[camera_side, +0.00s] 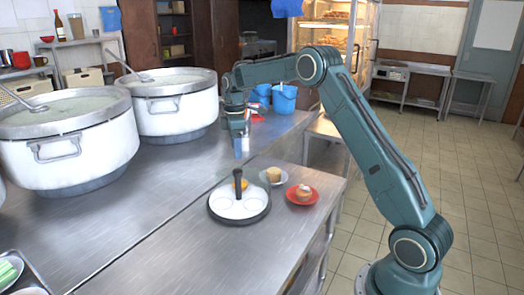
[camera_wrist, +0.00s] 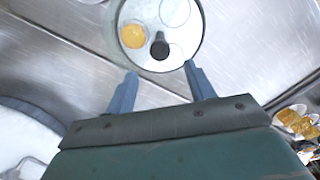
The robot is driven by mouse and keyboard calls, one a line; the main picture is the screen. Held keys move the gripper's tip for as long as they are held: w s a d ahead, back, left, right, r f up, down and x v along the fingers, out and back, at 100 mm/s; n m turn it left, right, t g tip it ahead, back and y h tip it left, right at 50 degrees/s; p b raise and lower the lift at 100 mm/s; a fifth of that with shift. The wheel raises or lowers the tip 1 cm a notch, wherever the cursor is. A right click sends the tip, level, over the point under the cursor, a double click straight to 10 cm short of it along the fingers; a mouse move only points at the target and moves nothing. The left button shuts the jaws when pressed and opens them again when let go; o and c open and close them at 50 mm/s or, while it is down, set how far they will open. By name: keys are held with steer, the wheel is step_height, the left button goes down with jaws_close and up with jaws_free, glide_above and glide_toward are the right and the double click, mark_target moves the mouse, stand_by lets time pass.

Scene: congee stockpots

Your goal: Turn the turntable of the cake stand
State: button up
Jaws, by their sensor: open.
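The cake stand (camera_side: 240,214) sits on the steel table, with a white turntable (camera_side: 228,208) in a dark rim. A dark upright knob (camera_side: 238,178) rises from it; the knob also shows in the wrist view (camera_wrist: 160,49). The turntable (camera_wrist: 183,50) has round outlined spots, and a yellow-orange round piece (camera_wrist: 132,36) lies on one. My gripper (camera_side: 241,152) hangs pointing down above the table, behind the stand in the side view. In the wrist view its two blue fingers (camera_wrist: 162,82) are apart with nothing between them. The knob lies ahead of the fingers, apart from them.
A grey plate (camera_side: 273,182) with a pale cake and a red plate (camera_side: 302,201) with a small cake stand right of the stand. Large stockpots (camera_side: 172,105) with ladles fill the back left. Blue buckets (camera_side: 284,99) stand behind my gripper. Bare table lies left of the stand.

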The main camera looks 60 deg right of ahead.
mark_target(237, 171)
steer(key=shift+f, duration=4)
steer(key=shift+c, duration=0.4)
jaws_close()
